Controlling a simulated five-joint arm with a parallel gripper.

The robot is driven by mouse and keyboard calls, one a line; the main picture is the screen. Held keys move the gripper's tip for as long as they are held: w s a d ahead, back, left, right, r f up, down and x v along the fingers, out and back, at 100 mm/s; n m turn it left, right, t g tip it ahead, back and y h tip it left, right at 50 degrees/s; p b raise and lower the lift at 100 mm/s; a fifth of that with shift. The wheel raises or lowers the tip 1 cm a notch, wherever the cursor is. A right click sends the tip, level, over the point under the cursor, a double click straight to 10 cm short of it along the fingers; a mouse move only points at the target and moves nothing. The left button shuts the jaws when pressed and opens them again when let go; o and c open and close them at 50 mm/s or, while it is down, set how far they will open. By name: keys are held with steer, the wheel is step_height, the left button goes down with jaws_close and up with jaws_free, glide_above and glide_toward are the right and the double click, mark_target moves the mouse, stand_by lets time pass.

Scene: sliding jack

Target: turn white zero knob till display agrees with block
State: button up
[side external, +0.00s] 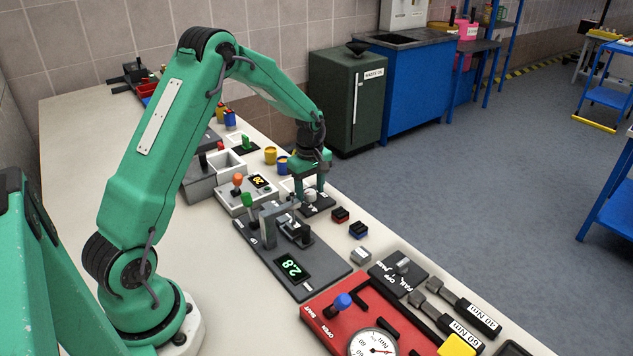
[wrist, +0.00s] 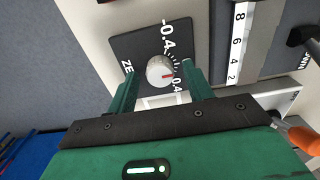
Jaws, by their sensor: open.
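The white zero knob (wrist: 160,70) sits on a dark plate (wrist: 125,48) marked -0.4 and 0.4. In the side external view my gripper (side external: 311,190) is low over the knob's plate (side external: 322,206). The green display (side external: 293,267) on the grey jack base appears to read 2.8. A small grey block (side external: 361,256) lies beside that base; I cannot tell whether it is the task's block.
The jack's upright (side external: 268,224) stands close to my gripper. A white scale strip (wrist: 238,45) shows beside the knob plate. A red gauge unit (side external: 320,312) and a switch panel (side external: 385,283) are in front.

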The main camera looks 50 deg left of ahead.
steer(key=c, duration=1)
steer(key=shift+o, duration=0.2)
steer(key=shift+m, duration=2.9)
steer(key=o, duration=1)
steer(key=shift+c, duration=0.2)
steer(key=shift+r, duration=0.1)
